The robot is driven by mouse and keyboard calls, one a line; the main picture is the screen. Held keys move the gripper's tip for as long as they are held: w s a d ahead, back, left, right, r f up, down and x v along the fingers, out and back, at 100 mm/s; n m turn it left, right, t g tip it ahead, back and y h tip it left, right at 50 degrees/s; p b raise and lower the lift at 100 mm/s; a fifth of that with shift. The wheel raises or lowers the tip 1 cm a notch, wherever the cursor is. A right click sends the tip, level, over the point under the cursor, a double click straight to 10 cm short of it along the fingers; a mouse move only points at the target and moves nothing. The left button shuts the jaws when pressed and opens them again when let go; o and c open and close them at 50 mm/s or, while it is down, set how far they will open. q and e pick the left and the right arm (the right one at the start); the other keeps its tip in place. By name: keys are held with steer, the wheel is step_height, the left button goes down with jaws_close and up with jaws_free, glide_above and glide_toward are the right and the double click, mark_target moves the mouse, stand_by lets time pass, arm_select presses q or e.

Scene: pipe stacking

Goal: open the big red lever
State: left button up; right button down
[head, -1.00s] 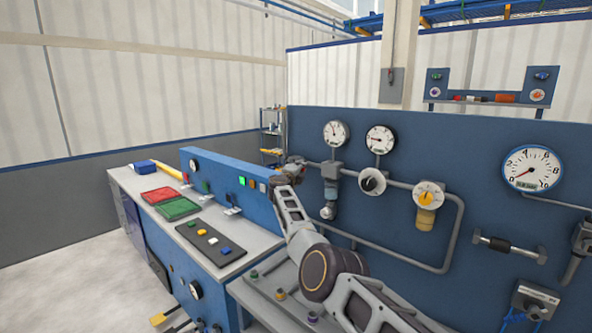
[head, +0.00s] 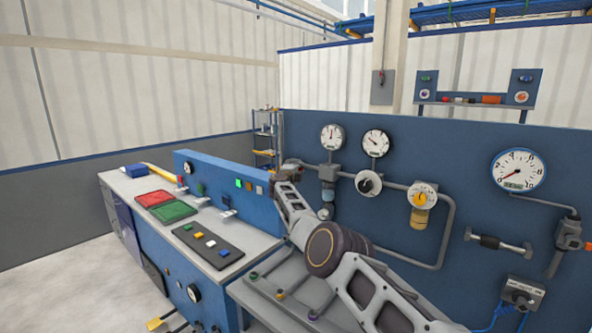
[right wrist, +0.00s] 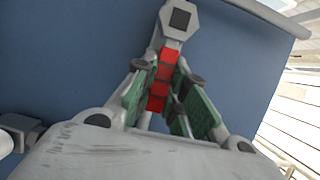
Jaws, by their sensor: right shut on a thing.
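In the right wrist view a red segmented lever (right wrist: 162,76) hangs from a grey hexagonal fitting with a dark square centre, against a blue panel. My right gripper (right wrist: 163,88) has its green-padded fingers on either side of the lever and is shut on it. In the head view my right arm comes in from the bottom right. My right gripper (head: 287,172) is at the left end of the panel's pipework, and the lever is hidden there. My left gripper is not in view.
The blue panel (head: 420,155) carries grey pipes, several round gauges and a yellow-faced valve (head: 421,195). A console (head: 210,215) with red and green trays stands left of my arm. A bench (head: 275,290) with small knobs lies below it.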

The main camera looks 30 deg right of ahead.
steer(key=shift+r, duration=0.1)
steer(key=c, duration=1.4)
jaws_free()
steer(key=shift+w, duration=0.1)
steer(key=shift+c, duration=0.2)
steer(key=shift+a, duration=0.2)
